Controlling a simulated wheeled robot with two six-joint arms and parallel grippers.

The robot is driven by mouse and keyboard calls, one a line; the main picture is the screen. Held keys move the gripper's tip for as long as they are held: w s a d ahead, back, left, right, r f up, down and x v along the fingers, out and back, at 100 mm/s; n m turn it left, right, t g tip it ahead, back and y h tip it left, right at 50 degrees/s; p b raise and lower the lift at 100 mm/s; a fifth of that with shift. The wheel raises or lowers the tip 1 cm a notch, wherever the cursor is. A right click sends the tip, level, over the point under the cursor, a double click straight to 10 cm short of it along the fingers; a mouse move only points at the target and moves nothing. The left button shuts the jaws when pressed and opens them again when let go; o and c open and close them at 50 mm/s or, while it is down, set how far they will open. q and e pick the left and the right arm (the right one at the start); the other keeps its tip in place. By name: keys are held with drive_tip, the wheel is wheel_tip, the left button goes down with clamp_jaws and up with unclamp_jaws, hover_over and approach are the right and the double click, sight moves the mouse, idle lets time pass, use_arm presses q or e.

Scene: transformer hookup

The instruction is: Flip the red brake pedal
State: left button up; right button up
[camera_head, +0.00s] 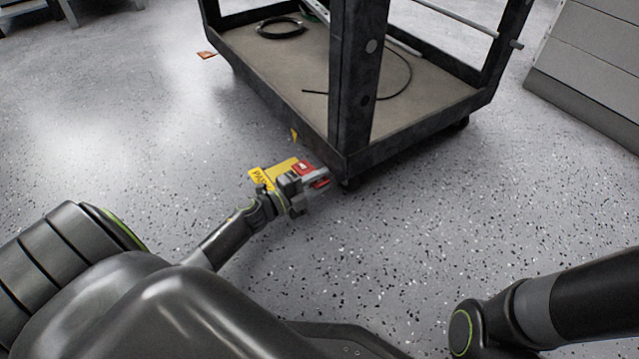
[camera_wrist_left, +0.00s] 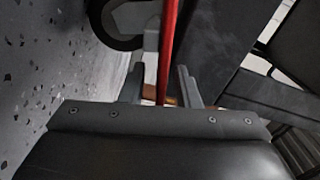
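The red brake pedal (camera_head: 320,183) is low at the near corner of the dark cart. In the left wrist view it is a thin red bar (camera_wrist_left: 168,45) running up the picture between my fingers. My left gripper (camera_wrist_left: 161,78) is open, with a finger on each side of the bar and small gaps visible. In the head view my left gripper (camera_head: 308,181) is right at the pedal and hides part of it. A dark caster wheel (camera_wrist_left: 118,25) shows beside the bar. My right gripper is out of view; only part of that arm shows.
The cart (camera_head: 270,90) has a dark frame and a tan deck holding a black cable coil (camera_head: 281,27). A yellow tag (camera_head: 262,178) with lettering shows beside my left gripper. Grey cabinets (camera_head: 590,70) stand at the right. The speckled floor in front is clear.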

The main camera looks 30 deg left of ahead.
use_arm(q)
clamp_jaws()
idle(0.3)
drive_tip(key=shift+d+f+m, duration=0.1)
drive_tip(key=shift+f+m, duration=0.1)
drive_tip(key=shift+m, duration=0.3)
drive_tip(key=f+m, duration=0.1)
drive_tip(key=m, duration=0.3)
drive_tip(key=shift+d+f, duration=0.1)
drive_tip(key=shift+f, duration=0.3)
unclamp_jaws()
